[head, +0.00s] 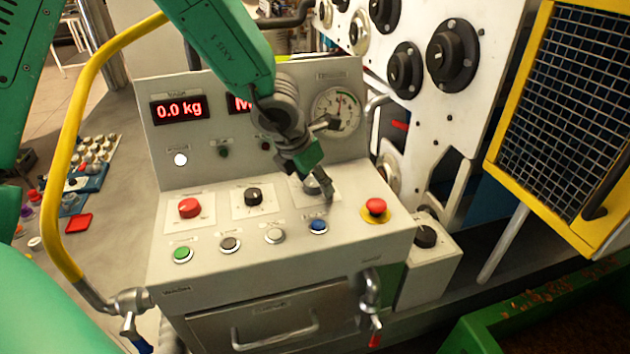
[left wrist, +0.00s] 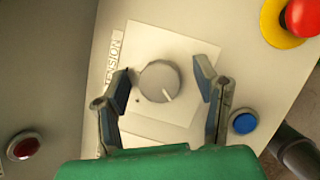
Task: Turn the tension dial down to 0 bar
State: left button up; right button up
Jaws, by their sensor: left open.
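The tension dial (left wrist: 160,82) is a round grey knob with a white pointer line on a pale square plate labelled TENSION. In the left wrist view its pointer line aims toward the lower right of the picture. My left gripper (left wrist: 163,68) is open, with one finger on each side of the knob and visible gaps between. In the head view my left gripper (head: 322,180) is over the panel and partly hides the dial (head: 311,188). A round pressure gauge (head: 337,112) stands on the upright panel behind; its reading is too small to tell. My right gripper is not in view.
A red emergency button (head: 376,206) on yellow is right of the dial, and a blue button (head: 318,226) is in front. A black knob (head: 253,196) and a red knob (head: 189,208) are to the left. A yellow rail (head: 70,150) bounds the left side.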

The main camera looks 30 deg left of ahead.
pick_arm(q)
jog(key=shift+a, duration=0.1)
jog(key=shift+s+a, duration=0.1)
jog(key=shift+a, duration=0.1)
jog(key=c, duration=1.1)
jog(key=shift+d, duration=0.2)
jog(key=shift+d, duration=0.1)
